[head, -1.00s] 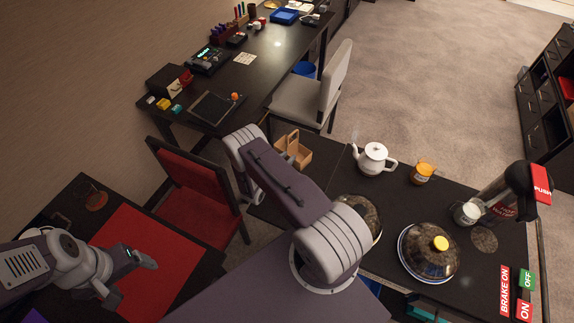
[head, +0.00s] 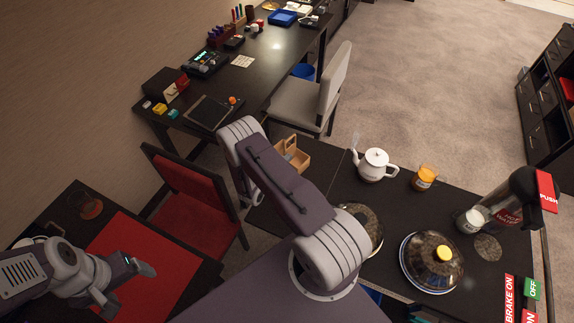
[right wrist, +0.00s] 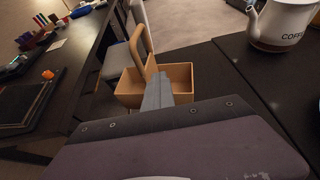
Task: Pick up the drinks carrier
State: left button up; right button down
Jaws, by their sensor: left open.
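The drinks carrier (head: 300,159) is a tan, open wooden box with a tall handle. It stands near the left end of the dark counter in the head view, partly hidden by my right arm. In the right wrist view the carrier (right wrist: 183,76) is just ahead, its looped handle on the left. My right gripper (right wrist: 158,92) shows there as grey fingers in front of the box; I cannot tell if they touch it or how far apart they are. In the head view my arm hides this gripper. My left gripper (head: 128,284) is open and empty above the red mat.
A white coffee pot (head: 374,166), an orange jar (head: 424,178), a white cup (head: 470,221) and a domed dish (head: 431,262) stand on the counter. A red chair (head: 190,190) and a grey chair (head: 310,98) stand beyond. A long desk (head: 270,70) holds many small items.

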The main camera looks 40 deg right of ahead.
jog(key=s+d+r, duration=0.2)
jog(key=s+r, duration=0.5)
jog(key=s, duration=0.4)
jog(key=shift+s+d+b, duration=0.25)
jog(key=shift+s+b, duration=0.1)
jog(key=shift+b, duration=0.05)
jog(key=shift+r, duration=0.15)
jog(key=shift+c, duration=2.2)
grip_release()
